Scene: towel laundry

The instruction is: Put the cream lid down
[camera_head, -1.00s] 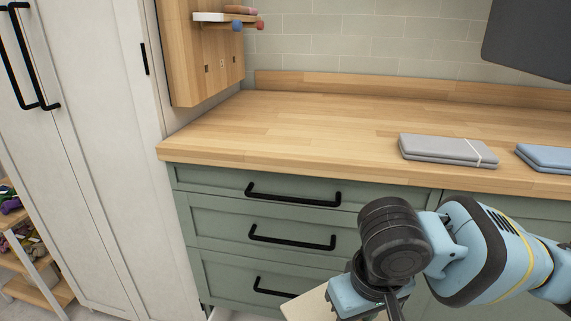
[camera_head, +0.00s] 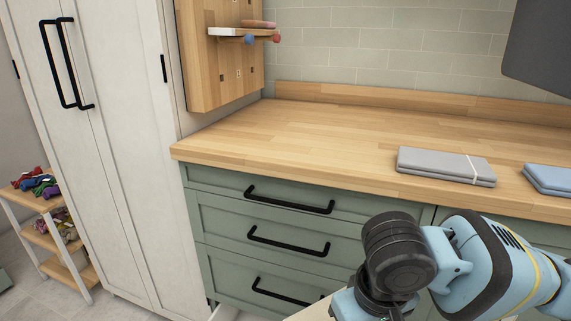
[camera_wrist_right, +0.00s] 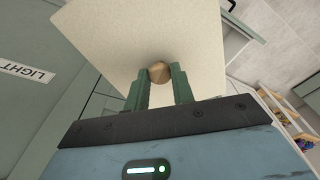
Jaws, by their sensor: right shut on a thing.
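The cream lid (camera_wrist_right: 115,35) is a flat square panel with a round wooden knob (camera_wrist_right: 160,72), seen in the right wrist view. My right gripper (camera_wrist_right: 160,80) is shut on the knob, one green finger on each side of it. In the head view only a thin pale edge of the lid (camera_head: 312,312) shows at the bottom, beside my right wrist, in front of the green drawers. The right gripper's fingers are out of the head view. My left gripper is not in view.
The wooden counter (camera_head: 300,130) is largely clear, with folded grey (camera_head: 446,166) and blue (camera_head: 550,180) towels at its right. Green drawers (camera_head: 265,215) with black handles are below. A white cabinet (camera_head: 110,160) and a shelf rack (camera_head: 50,220) with colourful items stand left.

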